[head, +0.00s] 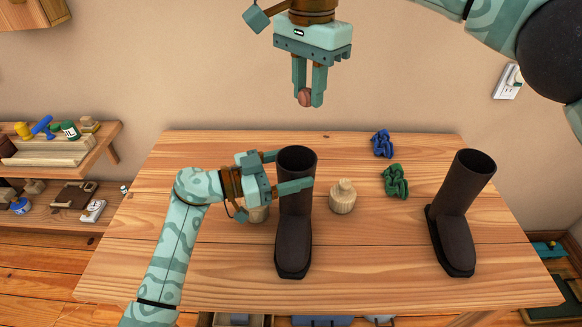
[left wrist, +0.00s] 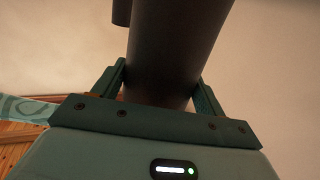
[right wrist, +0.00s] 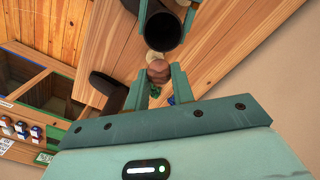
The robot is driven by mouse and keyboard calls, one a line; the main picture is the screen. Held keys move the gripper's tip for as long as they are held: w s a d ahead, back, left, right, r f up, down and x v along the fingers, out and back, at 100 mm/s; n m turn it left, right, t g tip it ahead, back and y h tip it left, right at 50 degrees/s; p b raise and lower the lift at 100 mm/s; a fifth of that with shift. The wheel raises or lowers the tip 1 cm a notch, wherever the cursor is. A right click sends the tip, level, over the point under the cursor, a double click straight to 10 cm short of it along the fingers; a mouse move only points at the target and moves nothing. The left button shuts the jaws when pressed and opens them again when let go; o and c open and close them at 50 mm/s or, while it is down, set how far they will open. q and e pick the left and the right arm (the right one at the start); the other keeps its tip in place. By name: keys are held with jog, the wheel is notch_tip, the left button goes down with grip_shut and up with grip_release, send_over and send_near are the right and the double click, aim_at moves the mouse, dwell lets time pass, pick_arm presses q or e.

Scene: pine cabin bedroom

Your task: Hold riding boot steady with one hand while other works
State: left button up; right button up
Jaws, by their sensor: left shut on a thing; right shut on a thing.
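A dark brown riding boot (head: 295,225) stands upright on the wooden table (head: 215,255), toe toward me. My left gripper (head: 292,171) is shut on its upper shaft, one finger on each side; the shaft (left wrist: 172,55) also shows between the fingers in the left wrist view. My right gripper (head: 309,98) is shut on a small reddish-brown rounded thing (head: 305,97), high above and behind the boot. The right wrist view shows this thing (right wrist: 158,73) between the fingertips, near the boot's open top (right wrist: 162,30) in the picture. A second boot (head: 462,200) stands at the right, its shaft leaning right.
Blue (head: 381,144) and green (head: 396,181) curled things lie farther right. A cluttered shelf (head: 50,150) is at left. The table's front is clear.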

jog(key=shift+d+f, duration=0.25)
jog(key=shift+f, duration=3.35)
jog(key=o, duration=1)
notch_tip(320, 180, up, 12)
